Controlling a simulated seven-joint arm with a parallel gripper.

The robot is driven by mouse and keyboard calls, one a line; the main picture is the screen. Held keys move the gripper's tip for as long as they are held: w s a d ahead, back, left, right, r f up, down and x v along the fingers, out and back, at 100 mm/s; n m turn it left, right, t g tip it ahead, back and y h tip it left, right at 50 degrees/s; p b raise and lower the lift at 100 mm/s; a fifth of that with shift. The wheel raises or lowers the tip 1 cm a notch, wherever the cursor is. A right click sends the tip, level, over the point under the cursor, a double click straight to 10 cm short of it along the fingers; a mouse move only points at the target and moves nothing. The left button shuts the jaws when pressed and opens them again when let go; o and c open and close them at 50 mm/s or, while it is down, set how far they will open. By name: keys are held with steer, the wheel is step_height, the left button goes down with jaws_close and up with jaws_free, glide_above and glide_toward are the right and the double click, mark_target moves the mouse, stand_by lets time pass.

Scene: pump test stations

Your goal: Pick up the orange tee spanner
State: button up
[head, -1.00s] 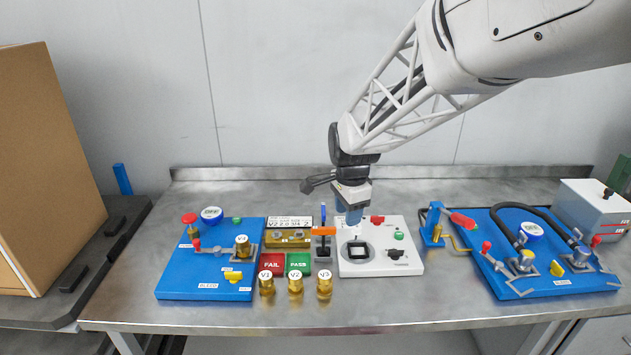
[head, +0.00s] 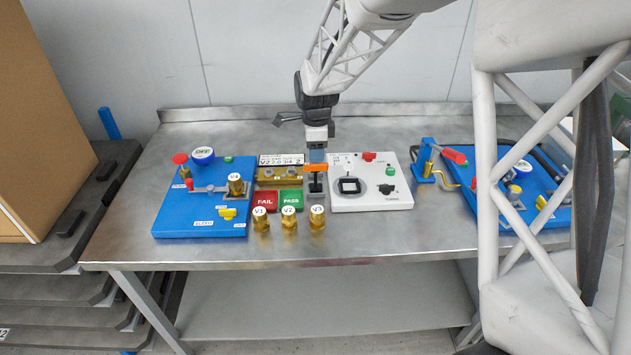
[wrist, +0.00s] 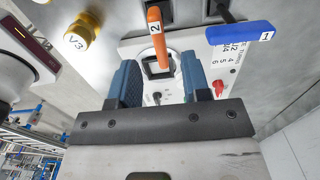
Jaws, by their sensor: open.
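The orange tee spanner (head: 316,168) stands upright in a dark holder at the middle of the bench, its crossbar at the top. In the wrist view its orange handle (wrist: 157,38), marked 2, lines up with the gap between my fingers. My gripper (head: 317,154) is open, pointing down just above the spanner, with blue fingers on either side of the gap in the wrist view (wrist: 160,78). I cannot tell whether the handle is between the fingertips or just beyond them. A blue handle (wrist: 240,32) marked 1 is beside it; my gripper hides it in the head view.
A white test box (head: 370,200) is close on the right. Red FAIL (head: 265,200) and green PASS (head: 291,200) pads and several brass valves (head: 288,220) are near the front. A blue station (head: 200,215) is on the left. Bare bench (head: 420,240) shows along the front.

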mark_target(316, 171)
steer(key=shift+f, duration=1.25)
steer(key=shift+f, duration=2.6)
jaws_close()
